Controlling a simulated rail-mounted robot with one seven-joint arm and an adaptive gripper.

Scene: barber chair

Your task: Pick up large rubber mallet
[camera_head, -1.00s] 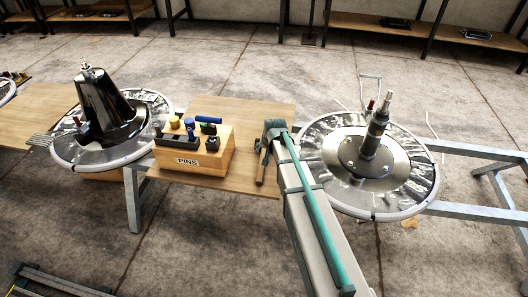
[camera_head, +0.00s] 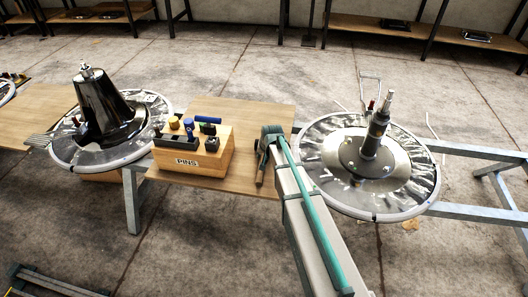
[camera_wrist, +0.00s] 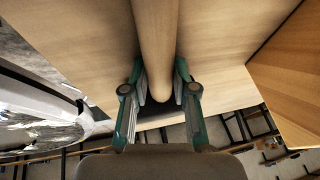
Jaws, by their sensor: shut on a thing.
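The mallet's rounded wooden handle (camera_wrist: 155,40) runs down from the top of the wrist view. Its end lies between the two fingers of my gripper (camera_wrist: 160,80), which is shut on it. The mallet's head is outside the wrist view. In the head view my gripper (camera_head: 263,150) is over the right part of the wooden tabletop, to the right of the pin box. A small dark brown part of the held mallet (camera_head: 260,174) shows below it; my arm hides the rest.
A wooden box marked PINS (camera_head: 190,162) holds several tools left of my gripper. A round chair base with an upright post (camera_head: 365,165) stands close on the right. Another base with a black cone (camera_head: 105,110) stands at the left. Tabletop behind the box is clear.

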